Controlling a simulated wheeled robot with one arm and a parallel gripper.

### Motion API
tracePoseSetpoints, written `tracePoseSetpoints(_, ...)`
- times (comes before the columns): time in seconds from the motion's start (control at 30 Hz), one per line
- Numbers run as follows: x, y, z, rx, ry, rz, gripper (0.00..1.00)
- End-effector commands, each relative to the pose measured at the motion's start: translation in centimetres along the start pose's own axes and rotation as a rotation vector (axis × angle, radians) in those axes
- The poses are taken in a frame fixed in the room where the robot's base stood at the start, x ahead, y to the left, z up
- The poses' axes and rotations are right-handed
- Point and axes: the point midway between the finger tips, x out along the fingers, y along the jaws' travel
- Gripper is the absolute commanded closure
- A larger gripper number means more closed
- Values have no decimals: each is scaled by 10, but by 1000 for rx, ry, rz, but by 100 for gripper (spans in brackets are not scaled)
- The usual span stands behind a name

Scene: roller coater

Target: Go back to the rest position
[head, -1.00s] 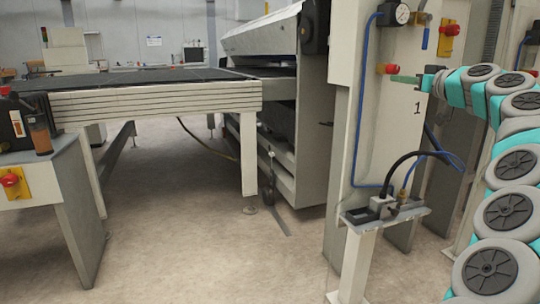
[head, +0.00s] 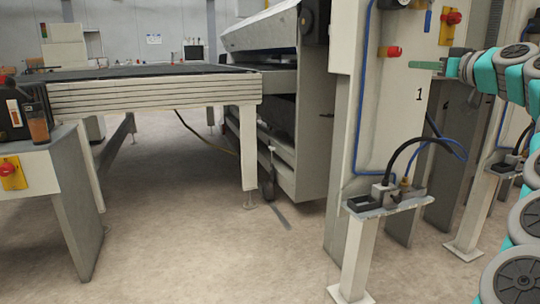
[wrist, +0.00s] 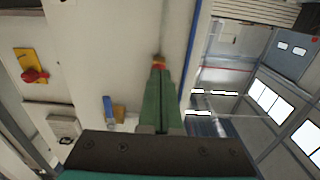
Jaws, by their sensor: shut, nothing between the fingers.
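My gripper (head: 412,65) is at the right in the head view, in front of the cream machine column. Its thin green fingers point left and lie together with nothing between them. In the wrist view my gripper (wrist: 159,72) shows its two green fingers side by side. A red knob (head: 390,52) on the column is just left of and above the fingertips in the head view. The red knob (wrist: 158,61) appears right beyond the fingertips in the wrist view. I cannot tell whether they touch. My arm fills the right edge of the head view.
The cream column (head: 349,130) carries blue hoses and a small shelf (head: 390,208) with a fitting. A red emergency button (head: 453,17) sits higher on the right. A long conveyor table (head: 160,95) stands at the left. The floor (head: 190,235) between them is clear.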

Motion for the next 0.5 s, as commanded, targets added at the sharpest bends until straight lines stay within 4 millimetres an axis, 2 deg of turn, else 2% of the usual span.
tracePoseSetpoints(0.1,-5,0,0,0,0,0,100)
tracePoseSetpoints(0.37,-3,-4,0,2,-6,-7,100)
tracePoseSetpoints(0.47,2,-25,0,16,-34,-44,100)
tracePoseSetpoints(0.5,6,-39,2,27,-56,-69,100)
